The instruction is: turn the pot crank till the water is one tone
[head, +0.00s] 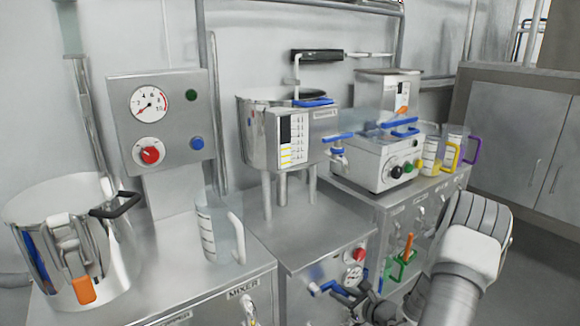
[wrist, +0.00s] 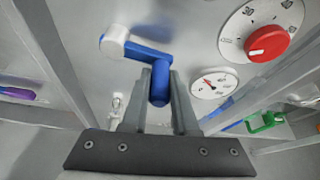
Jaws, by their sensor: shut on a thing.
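The steel pot (head: 256,138) stands on legs on the middle cabinet in the head view. Its crank (head: 297,72) rises from the top, with a black grip (head: 317,56) well above and away from my gripper. The water inside the pot is hidden. My gripper (head: 358,297) is low at the cabinet's front, beside a blue lever (head: 334,289). In the wrist view my gripper (wrist: 160,100) is shut on the end of this blue lever (wrist: 148,57), which has a white cap at its other end.
A red knob (wrist: 267,43) and a gauge (wrist: 213,82) sit close right of the lever. A green handle (wrist: 264,122) is farther right. A clear jug (head: 221,232) and a large steel pot (head: 110,262) stand left. A steel box (head: 374,160) stands right.

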